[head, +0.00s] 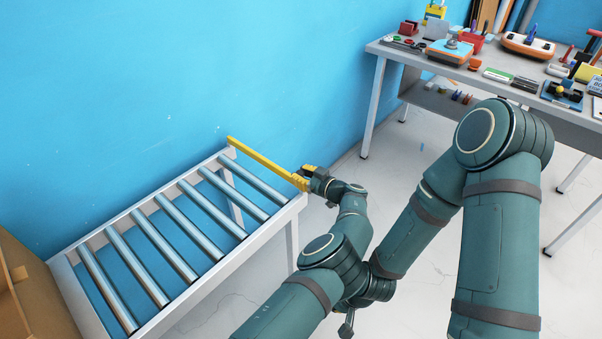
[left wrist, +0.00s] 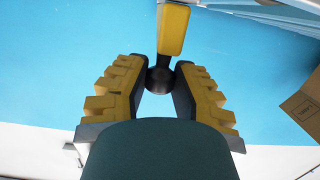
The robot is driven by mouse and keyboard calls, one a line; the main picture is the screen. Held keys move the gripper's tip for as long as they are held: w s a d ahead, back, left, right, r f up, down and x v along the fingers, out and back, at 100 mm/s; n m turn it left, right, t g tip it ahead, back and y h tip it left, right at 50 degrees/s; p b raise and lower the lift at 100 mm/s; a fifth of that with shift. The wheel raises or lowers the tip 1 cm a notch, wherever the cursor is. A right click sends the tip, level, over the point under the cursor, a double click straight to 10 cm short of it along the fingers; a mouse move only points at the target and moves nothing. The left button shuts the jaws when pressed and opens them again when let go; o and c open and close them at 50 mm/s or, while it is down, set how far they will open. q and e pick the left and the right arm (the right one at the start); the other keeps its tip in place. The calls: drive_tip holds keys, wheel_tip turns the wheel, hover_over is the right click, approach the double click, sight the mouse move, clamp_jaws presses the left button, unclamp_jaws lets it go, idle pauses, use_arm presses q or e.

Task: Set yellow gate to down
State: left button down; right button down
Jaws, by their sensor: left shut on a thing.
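The yellow gate (head: 262,162) is a long bar across the right end of the roller conveyor (head: 222,258). In the head view it lies roughly along that end, close above the frame. My left gripper (head: 311,173) is at the bar's near end. In the left wrist view, the fingers of my left gripper (left wrist: 158,88) are shut on a black ball knob (left wrist: 160,78), with a yellow part of the gate (left wrist: 173,28) just beyond it. My right arm folds down behind my left arm. A small dark part shows below; I cannot tell the right gripper's jaw state.
A grey workbench (head: 385,47) with tools and several small items stands at the upper right. A cardboard box (head: 30,290) is at the lower left. A blue wall runs behind the conveyor. The floor between conveyor and workbench is clear.

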use_arm(q)
drive_tip(key=shift+f, duration=0.2)
drive_tip(key=c, duration=0.7)
unclamp_jaws()
drive_tip(key=shift+r, duration=0.1)
wheel_tip(320, 180, up, 10)
drive_tip(key=shift+f, duration=0.1)
